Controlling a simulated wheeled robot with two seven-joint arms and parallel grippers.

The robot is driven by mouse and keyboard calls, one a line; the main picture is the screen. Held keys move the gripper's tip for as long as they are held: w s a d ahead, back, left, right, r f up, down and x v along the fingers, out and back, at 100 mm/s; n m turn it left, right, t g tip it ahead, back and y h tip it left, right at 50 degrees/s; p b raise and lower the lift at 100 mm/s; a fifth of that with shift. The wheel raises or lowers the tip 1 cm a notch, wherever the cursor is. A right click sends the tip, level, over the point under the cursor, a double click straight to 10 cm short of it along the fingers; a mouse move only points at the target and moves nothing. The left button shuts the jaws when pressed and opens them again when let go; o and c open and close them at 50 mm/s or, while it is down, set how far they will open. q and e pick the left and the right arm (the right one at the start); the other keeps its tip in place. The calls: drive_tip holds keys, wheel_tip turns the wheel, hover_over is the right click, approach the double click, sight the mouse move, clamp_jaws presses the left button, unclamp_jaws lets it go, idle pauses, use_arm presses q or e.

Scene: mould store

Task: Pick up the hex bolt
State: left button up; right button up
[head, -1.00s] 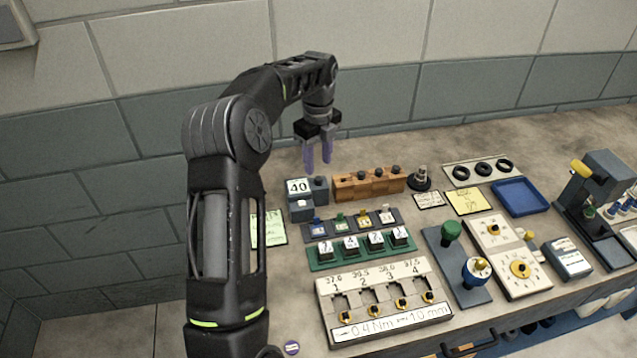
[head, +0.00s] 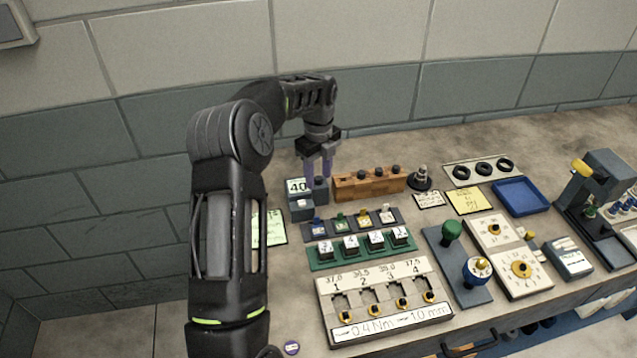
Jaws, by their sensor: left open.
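My left gripper (head: 317,171) is open, pointing down with two purple fingers. Its fingertips are at the grey block marked 40 (head: 298,187) and the darker grey block (head: 320,190) beside it, and hide part of their tops. I see nothing held between the fingers. No part is clearly readable as the hex bolt. Small dark heads stand in the wooden rack (head: 366,187), just right of the gripper. A small silver-topped piece (head: 422,172) stands on a round black base further right. My right gripper is not in view.
In front stand a green rack (head: 322,263) of white numbered cubes and a pale numbered panel (head: 336,318). To the right are a rack of black rings (head: 482,172), an empty blue tray (head: 521,196) and dial boxes (head: 522,271). The wall rises behind the bench.

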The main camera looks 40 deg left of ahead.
use_arm(q)
drive_tip(key=shift+c, duration=0.3)
clamp_jaws()
idle(0.3)
